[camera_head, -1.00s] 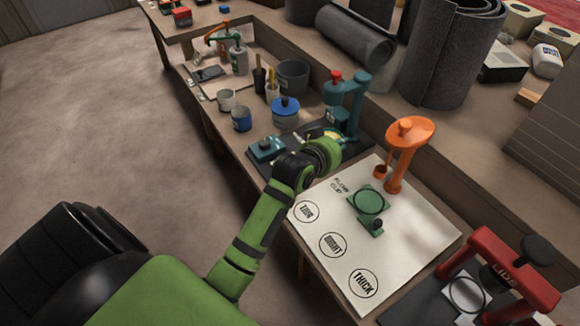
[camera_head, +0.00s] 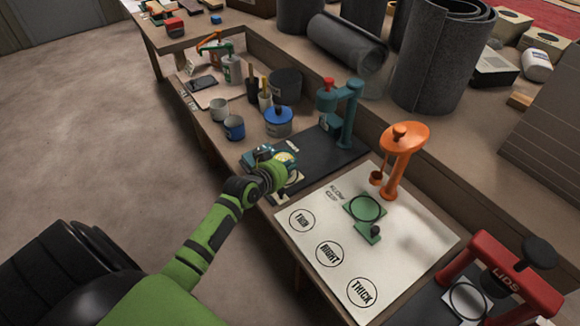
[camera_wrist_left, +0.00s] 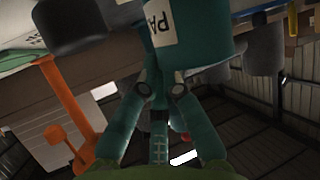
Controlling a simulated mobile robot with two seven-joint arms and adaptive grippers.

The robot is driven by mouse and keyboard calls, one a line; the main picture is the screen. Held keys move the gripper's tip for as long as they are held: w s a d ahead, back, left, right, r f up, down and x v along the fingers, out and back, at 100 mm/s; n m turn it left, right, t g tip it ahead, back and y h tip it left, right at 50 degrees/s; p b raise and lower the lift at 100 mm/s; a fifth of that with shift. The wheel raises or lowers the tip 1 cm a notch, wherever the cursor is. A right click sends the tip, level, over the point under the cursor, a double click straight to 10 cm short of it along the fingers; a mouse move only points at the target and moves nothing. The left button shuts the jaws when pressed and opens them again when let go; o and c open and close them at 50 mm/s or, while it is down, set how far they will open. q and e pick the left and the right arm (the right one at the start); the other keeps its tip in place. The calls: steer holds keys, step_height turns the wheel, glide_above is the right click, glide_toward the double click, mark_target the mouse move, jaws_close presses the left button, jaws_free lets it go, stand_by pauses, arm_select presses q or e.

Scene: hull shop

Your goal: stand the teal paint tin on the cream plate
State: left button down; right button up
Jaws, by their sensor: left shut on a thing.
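The teal paint tin (camera_wrist_left: 205,40) fills the top middle of the left wrist view, with part of a pale label showing. My left gripper (camera_wrist_left: 160,72) is shut on it. In the head view, my left gripper (camera_head: 277,163) is over the near left part of the dark mat, close to a low teal device. The tin's pale, round top (camera_head: 287,157) shows just beyond the gripper. A small cream patch (camera_head: 291,179) shows below the gripper, perhaps part of the cream plate; the gripper hides the rest. I cannot tell whether the tin touches anything. My right gripper is not in view.
A teal stand with a red knob (camera_head: 346,108) rises from the dark mat (camera_head: 322,148). Blue (camera_head: 278,122) and grey pots stand behind. A white board (camera_head: 405,262) with a green holder and an orange stand (camera_head: 397,165) is on the right, beyond it a red press (camera_head: 515,285).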

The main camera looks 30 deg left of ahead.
arm_select(q)
steer(key=shift+f, duration=0.15)
steer(key=shift+f, duration=0.15)
steer(key=c, duration=1.4)
jaws_free()
steer(key=shift+s, duration=0.2)
steer(key=p+v, duration=0.1)
steer(key=v, duration=1)
steer(key=shift+s+r, duration=0.25)
steer(key=shift+r, duration=0.05)
